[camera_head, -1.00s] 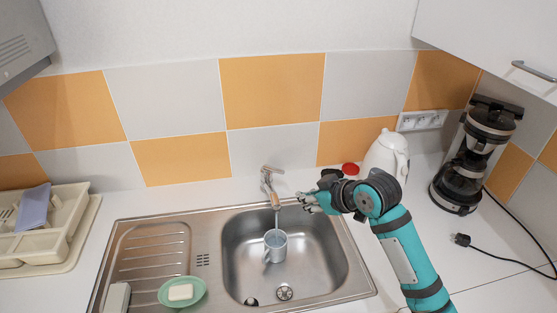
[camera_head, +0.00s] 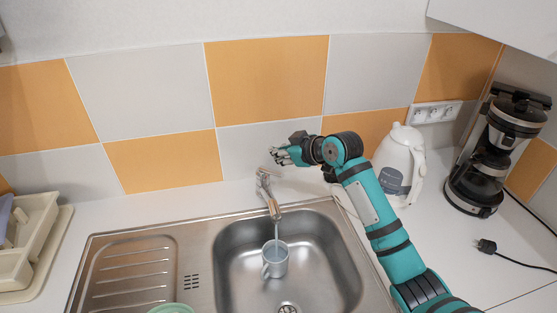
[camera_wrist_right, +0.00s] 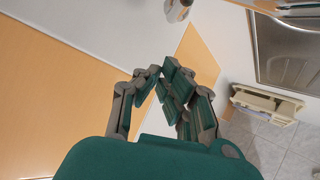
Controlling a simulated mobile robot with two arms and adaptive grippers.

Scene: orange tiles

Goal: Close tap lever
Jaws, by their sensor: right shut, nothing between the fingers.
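The metal tap (camera_head: 265,190) stands behind the sink, with its spout reaching forward over the basin. Its small lever (camera_head: 268,174) is on top. A thin stream of water (camera_head: 277,230) runs from the spout down into a light blue-grey mug (camera_head: 275,262) in the basin. My right gripper (camera_head: 279,156) is just above and slightly right of the lever, close to the wall. It is shut and empty; I cannot tell whether it touches the lever. The right wrist view shows its green finger pads (camera_wrist_right: 165,83) together. My left gripper is not in view.
The steel sink (camera_head: 215,285) has a ribbed drainer on its left. A white kettle (camera_head: 398,165) and a coffee maker (camera_head: 488,155) stand at right. A dish rack (camera_head: 30,245) is at far left, and a green soap dish (camera_head: 170,309) at the bottom edge. The tiled wall is close behind the tap.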

